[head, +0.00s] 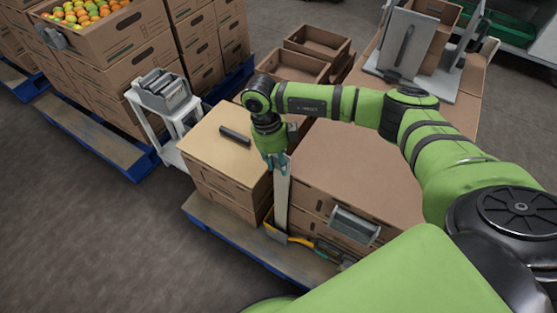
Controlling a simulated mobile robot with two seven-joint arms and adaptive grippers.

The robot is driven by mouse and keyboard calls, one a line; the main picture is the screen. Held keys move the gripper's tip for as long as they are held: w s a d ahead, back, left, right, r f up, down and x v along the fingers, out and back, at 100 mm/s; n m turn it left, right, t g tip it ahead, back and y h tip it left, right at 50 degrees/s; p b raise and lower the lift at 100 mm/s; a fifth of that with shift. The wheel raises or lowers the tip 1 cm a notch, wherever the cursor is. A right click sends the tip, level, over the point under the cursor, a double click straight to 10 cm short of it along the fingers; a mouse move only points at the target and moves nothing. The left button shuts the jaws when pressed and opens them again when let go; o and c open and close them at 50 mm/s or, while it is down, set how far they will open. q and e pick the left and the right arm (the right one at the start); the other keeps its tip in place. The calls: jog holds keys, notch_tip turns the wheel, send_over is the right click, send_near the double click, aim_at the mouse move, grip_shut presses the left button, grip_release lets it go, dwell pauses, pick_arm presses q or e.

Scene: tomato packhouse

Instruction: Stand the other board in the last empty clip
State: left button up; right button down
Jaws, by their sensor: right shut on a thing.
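My right gripper (276,160) is shut on the upper end of a long, narrow, pale board (282,200). The board hangs or stands nearly upright at the gap between the left carton stack and the wider right stack. Its lower end is near a yellow-edged tray or holder (268,222) at the pallet's front; I cannot tell whether it touches or sits in anything. No clip can be made out clearly at the board's foot. My left gripper is out of view.
A tan-topped carton stack (212,140) carries a dark bar (235,135). A wide carton top (350,160) lies to the right. A grey holder (355,225) is on its front, above tools (328,250). A white stand (150,125) holds a grey rack. The floor at lower left is clear.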

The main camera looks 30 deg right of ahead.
jog(key=shift+f+b, duration=0.4)
jog(key=shift+f, duration=0.2)
jog(key=c, duration=0.9)
grip_release()
jog(key=shift+o, duration=0.2)
jog(key=shift+s+d+p+v, duration=0.15)
jog(key=shift+s+p+v, duration=0.1)
jog(key=shift+p+v, duration=0.9)
jog(key=shift+s+d+p+v, duration=0.2)
jog(key=shift+p+v, duration=0.6)
jog(key=shift+v, duration=0.7)
jog(key=shift+s+d+p+v, duration=0.15)
jog(key=shift+s+p+v, duration=0.1)
jog(key=shift+p+v, duration=0.9)
jog(key=shift+r, duration=0.35)
